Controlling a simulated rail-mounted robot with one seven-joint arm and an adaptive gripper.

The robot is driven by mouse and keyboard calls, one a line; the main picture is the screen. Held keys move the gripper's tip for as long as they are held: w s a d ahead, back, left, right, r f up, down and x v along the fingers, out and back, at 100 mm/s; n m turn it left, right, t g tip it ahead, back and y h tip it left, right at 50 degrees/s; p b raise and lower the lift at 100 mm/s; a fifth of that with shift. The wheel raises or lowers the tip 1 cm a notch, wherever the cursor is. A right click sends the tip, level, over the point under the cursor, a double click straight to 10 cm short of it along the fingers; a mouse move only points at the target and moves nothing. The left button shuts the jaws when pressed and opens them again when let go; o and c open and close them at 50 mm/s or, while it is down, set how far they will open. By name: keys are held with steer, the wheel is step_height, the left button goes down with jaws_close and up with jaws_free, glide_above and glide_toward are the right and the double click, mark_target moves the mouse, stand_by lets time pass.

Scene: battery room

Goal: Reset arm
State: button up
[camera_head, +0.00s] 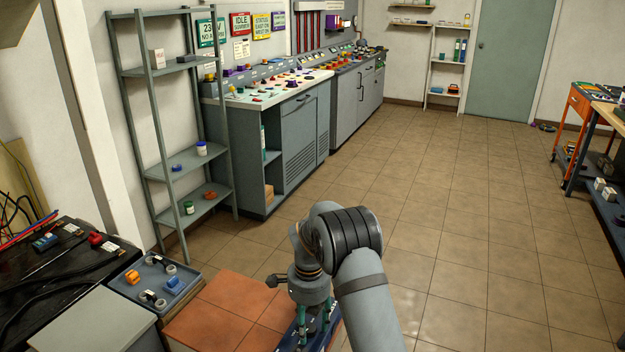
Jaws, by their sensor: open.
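My arm comes up from the bottom of the head view, bends at a dark ribbed joint, and points down at its end. My gripper (311,318) hangs low at the bottom centre, above or beside a dark blue surface with small light marks. Its two greenish fingers are apart, and I see nothing held between them. The fingertips are small and partly merge with the dark surface, so I cannot tell whether they touch it.
A grey tray (128,284) with small parts stands beside a black bench (60,280). A grey shelf rack (181,173) and control consoles (292,128) line the left wall. The tiled floor (470,220) is clear; an orange cart (577,104) stands right.

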steer(key=m, duration=0.4)
steer(key=shift+p, duration=0.3)
